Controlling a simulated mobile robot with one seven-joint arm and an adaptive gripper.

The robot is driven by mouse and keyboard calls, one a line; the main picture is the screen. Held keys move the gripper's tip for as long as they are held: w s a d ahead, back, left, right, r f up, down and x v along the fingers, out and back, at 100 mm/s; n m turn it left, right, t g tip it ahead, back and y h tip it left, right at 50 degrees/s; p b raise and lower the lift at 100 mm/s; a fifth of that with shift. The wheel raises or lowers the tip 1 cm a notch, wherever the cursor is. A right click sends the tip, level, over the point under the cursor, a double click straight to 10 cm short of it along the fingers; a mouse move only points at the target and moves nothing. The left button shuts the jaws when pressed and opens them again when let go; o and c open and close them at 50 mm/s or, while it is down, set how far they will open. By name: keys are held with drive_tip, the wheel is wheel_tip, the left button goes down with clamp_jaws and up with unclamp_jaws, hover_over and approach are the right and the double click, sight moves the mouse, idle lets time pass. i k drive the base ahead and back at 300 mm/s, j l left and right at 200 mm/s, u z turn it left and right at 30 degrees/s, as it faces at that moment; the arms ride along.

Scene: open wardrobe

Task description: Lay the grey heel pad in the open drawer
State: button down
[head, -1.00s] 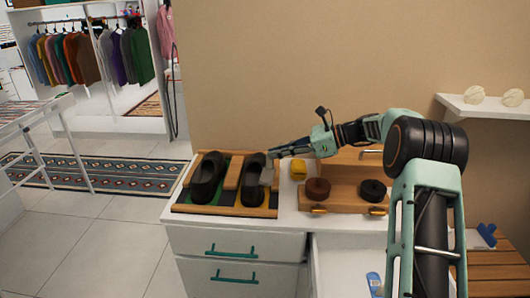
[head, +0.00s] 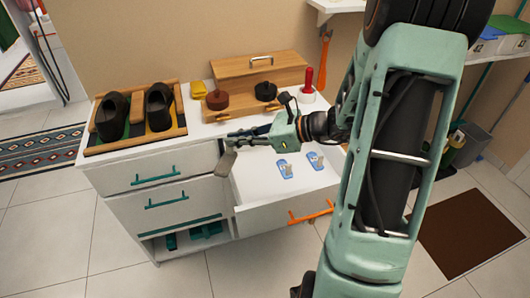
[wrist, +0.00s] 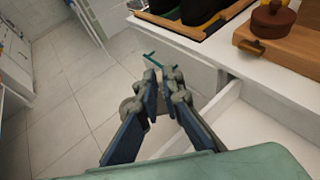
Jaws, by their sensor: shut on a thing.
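My gripper (head: 232,142) is shut on the grey heel pad (head: 226,162), which hangs tilted below the fingertips. They are above the left side of the open drawer (head: 262,219), near its left wall, and the pad is clear of the drawer floor. The white drawer has an orange handle and two blue-and-white items inside. In the wrist view my gripper (wrist: 158,84) shows its fingers closed together; the pad is mostly hidden behind them. Part of the open drawer (wrist: 255,135) shows at the right.
On the cabinet top stand a tray (head: 130,147) with two dark shoes, a yellow block (head: 218,99), a wooden box (head: 258,75) with a brown and a black round item, and a red-handled tool (head: 307,82). Closed drawers with teal handles (head: 157,176) lie left of the open one.

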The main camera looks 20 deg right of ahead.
sight(250, 179)
drive_tip(key=i+j+z, duration=0.1)
drive_tip(key=i+j, duration=0.25)
drive_tip(key=i, duration=0.15)
drive_tip(key=z, duration=1.6)
